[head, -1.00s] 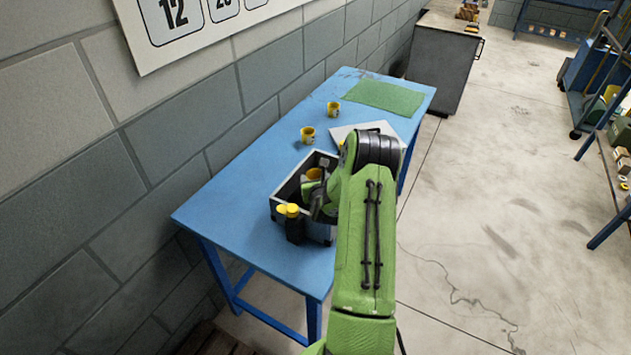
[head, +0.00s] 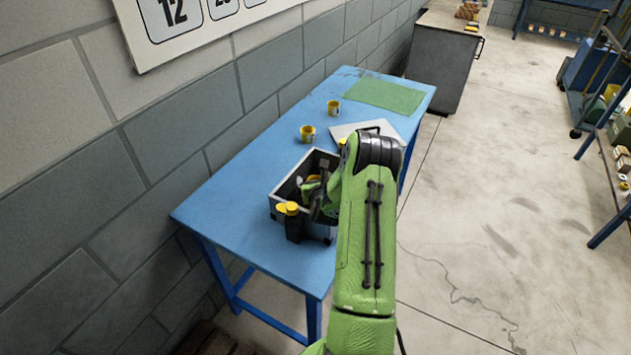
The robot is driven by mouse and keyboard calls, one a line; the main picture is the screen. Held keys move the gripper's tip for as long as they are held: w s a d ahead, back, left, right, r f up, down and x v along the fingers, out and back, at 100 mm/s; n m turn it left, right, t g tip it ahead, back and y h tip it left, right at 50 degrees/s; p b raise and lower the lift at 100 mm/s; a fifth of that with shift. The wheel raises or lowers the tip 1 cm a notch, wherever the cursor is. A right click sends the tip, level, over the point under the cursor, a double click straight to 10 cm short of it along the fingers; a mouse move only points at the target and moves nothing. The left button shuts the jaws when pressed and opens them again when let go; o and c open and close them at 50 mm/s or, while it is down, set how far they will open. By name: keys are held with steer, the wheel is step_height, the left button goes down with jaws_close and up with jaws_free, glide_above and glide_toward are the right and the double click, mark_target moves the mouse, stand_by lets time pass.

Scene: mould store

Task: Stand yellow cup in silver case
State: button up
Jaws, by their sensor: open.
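The silver case (head: 283,187) is an open box with a pale rim and dark inside, near the front of the blue table. My gripper (head: 314,187) is over the case opening, its fingers dark and partly hidden by my green arm. A yellow cup (head: 312,179) shows in part inside the case, close to the fingers; whether it stands upright or touches them I cannot tell. Two more yellow cups stand on the table behind the case, a nearer one (head: 307,134) and a farther one (head: 334,107). The gripper is open.
A dark object with yellow tops (head: 292,210) is at the case's front left. A pale flat panel (head: 350,130) lies behind the case, partly covered by my arm. A green mat (head: 385,95) lies at the table's far end. The table's left front (head: 225,205) is clear.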

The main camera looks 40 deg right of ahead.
steer(key=shift+s+a+r+p, duration=0.15)
steer(key=shift+r+p, duration=0.1)
steer(key=shift+r, duration=0.2)
steer(key=shift+s+a+r+p, duration=0.15)
steer(key=shift+r+p, duration=0.1)
steer(key=shift+r, duration=0.2)
steer(key=b+v, duration=0.1)
steer(key=v, duration=1)
steer(key=shift+s+d+f, duration=0.1)
steer(key=shift+f, duration=0.05)
